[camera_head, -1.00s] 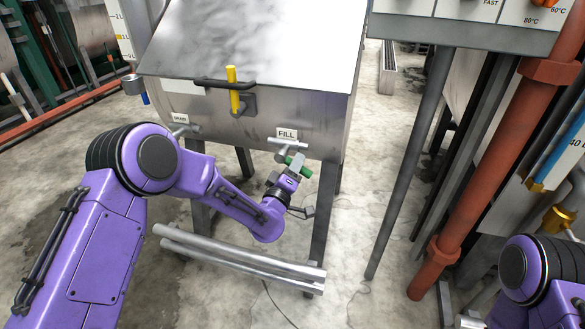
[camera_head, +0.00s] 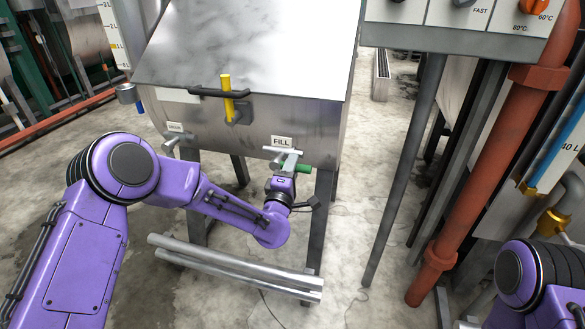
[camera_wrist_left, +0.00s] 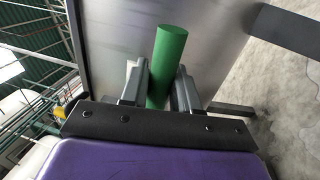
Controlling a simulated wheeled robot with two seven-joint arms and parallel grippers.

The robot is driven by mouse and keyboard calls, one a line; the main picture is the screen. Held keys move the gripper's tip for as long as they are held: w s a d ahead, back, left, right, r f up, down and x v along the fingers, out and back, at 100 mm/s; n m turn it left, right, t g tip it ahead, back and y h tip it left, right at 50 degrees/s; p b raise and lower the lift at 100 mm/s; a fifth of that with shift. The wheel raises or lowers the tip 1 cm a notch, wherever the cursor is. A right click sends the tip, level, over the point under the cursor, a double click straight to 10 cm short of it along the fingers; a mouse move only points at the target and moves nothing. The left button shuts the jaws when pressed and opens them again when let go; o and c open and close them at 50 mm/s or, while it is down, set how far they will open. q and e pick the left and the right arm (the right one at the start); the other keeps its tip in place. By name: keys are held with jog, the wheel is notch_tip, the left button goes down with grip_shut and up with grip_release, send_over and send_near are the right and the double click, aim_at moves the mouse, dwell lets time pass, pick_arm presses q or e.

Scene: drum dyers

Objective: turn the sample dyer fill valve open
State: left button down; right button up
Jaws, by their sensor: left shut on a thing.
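The sample dyer (camera_head: 230,50) is a steel box on legs with a sloping lid. Below its FILL label (camera_head: 283,141), the fill valve (camera_head: 276,150) sticks out of the front with a green handle (camera_head: 302,168). The handle lies close to level, pointing right in the head view. My left gripper (camera_head: 287,160) is at the valve and shut on the green handle. In the left wrist view the handle (camera_wrist_left: 168,55) stands between the two fingers, which partly hide it. My right arm shows at the lower right, but its gripper is out of view.
A drain valve (camera_head: 180,137) is at the dyer's front left. Steel bars (camera_head: 235,268) run low below my left arm. A grey post (camera_head: 405,170) and a red pipe (camera_head: 480,180) stand to the right.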

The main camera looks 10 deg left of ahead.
dwell(0.3)
pick_arm(q)
jog(key=c, duration=1)
grip_release()
jog(key=s, duration=0.3)
jog(key=s+f, duration=0.1)
jog(key=s, duration=0.3)
jog(key=s+f, duration=0.1)
jog(key=s, duration=0.2)
jog(key=shift+s+a, duration=0.15)
jog(key=shift+s, duration=0.05)
